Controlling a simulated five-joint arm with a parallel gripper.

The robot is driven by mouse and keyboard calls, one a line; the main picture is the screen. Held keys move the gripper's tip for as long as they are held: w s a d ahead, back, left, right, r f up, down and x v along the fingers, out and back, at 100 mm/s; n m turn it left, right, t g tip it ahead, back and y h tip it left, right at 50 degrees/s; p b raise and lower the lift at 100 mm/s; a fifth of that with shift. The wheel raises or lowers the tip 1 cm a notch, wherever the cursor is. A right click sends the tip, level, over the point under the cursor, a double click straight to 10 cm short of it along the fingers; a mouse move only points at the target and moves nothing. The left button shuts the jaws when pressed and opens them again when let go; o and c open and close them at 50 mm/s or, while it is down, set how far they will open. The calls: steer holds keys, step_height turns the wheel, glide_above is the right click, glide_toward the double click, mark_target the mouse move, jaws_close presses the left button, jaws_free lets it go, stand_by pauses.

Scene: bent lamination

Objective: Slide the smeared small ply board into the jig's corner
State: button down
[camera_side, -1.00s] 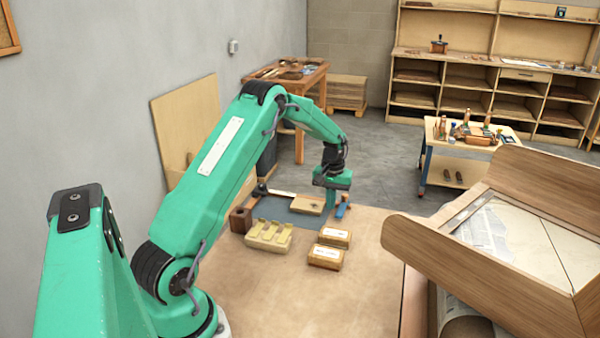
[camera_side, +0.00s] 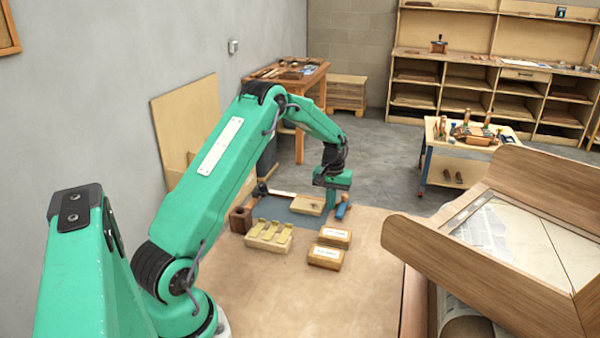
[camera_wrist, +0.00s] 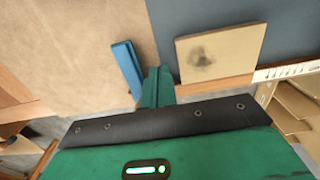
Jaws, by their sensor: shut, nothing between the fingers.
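The small ply board (camera_side: 307,205) lies flat on a blue-grey mat (camera_side: 305,219) at the far end of the bench. In the wrist view the board (camera_wrist: 225,50) shows a dark smear on its face. My gripper (camera_side: 331,200) points down just right of the board in the side view. In the wrist view its green fingers (camera_wrist: 158,84) are shut and empty, between the board and a blue object (camera_wrist: 127,67). Whether they touch the board I cannot tell. A wooden strip (camera_wrist: 212,87) runs along one board edge, and a marked pale strip (camera_wrist: 290,70) lies near its corner.
The blue object (camera_side: 343,207) stands close right of my gripper. Nearer are a slotted pale wooden block (camera_side: 269,236), a brown block (camera_side: 240,219) and two labelled boxes (camera_side: 334,237). The front of the bench (camera_side: 290,300) is clear. A large wooden tray (camera_side: 480,262) stands at right.

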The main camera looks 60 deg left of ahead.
mark_target(295, 202)
steer(key=shift+f, duration=0.8)
stand_by(0.4)
steer(key=shift+r, duration=0.2)
stand_by(0.5)
steer(key=shift+s+a, duration=0.15)
stand_by(0.4)
steer(key=shift+s+a, duration=4.4)
steer(key=shift+a, duration=0.05)
steer(key=shift+w+d, duration=0.1)
steer(key=shift+w+d, duration=0.35)
